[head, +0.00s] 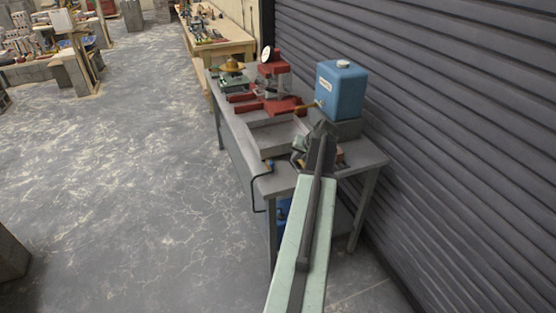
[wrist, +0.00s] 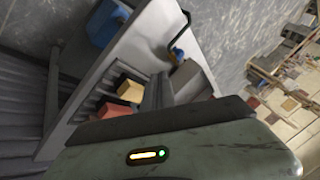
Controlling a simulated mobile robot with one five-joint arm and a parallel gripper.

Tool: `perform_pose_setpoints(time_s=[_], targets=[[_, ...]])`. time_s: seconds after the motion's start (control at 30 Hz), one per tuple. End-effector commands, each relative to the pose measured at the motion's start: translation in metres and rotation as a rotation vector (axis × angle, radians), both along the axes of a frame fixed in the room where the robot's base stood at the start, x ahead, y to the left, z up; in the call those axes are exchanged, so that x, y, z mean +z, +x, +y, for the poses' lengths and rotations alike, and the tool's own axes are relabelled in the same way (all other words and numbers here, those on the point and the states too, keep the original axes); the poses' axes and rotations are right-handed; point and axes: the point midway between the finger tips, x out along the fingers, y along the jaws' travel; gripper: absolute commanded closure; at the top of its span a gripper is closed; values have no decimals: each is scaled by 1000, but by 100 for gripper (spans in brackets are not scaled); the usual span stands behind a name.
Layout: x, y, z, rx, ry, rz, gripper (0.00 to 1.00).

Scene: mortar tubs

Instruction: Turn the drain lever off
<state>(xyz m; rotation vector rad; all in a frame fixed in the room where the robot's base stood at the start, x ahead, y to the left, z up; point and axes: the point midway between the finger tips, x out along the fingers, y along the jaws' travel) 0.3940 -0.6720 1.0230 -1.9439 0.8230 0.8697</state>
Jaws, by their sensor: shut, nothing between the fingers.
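A small blue lever (head: 271,163) sits at the front-left corner of the metal bench, where a black drain hose (head: 254,190) hangs down from the tray. In the wrist view the blue lever (wrist: 178,53) shows beside the curved black hose (wrist: 180,32). Its exact angle is too small to tell. My gripper (head: 320,130) is shut and empty above the bench, to the right of the lever and apart from it. In the wrist view my gripper (wrist: 158,90) points toward the bench top.
A blue tank (head: 342,88) with a brass tap stands on a grey block behind my gripper. A grey tray (head: 276,136) and a red machine (head: 275,80) are on the bench. A ribbed shutter (head: 450,120) closes the right side. The floor (head: 120,180) to the left is open.

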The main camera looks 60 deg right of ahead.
Motion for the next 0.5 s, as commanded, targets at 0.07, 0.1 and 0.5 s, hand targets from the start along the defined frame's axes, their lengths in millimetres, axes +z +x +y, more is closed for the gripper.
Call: perform_pose_setpoints(time_s=[0.07,0.1,0.5], targets=[[1,-4,-3,-7,-2,-4,100],[1,-4,-3,-7,-2,-4,100],[-22,9,-7,-4,0,-2,100]])
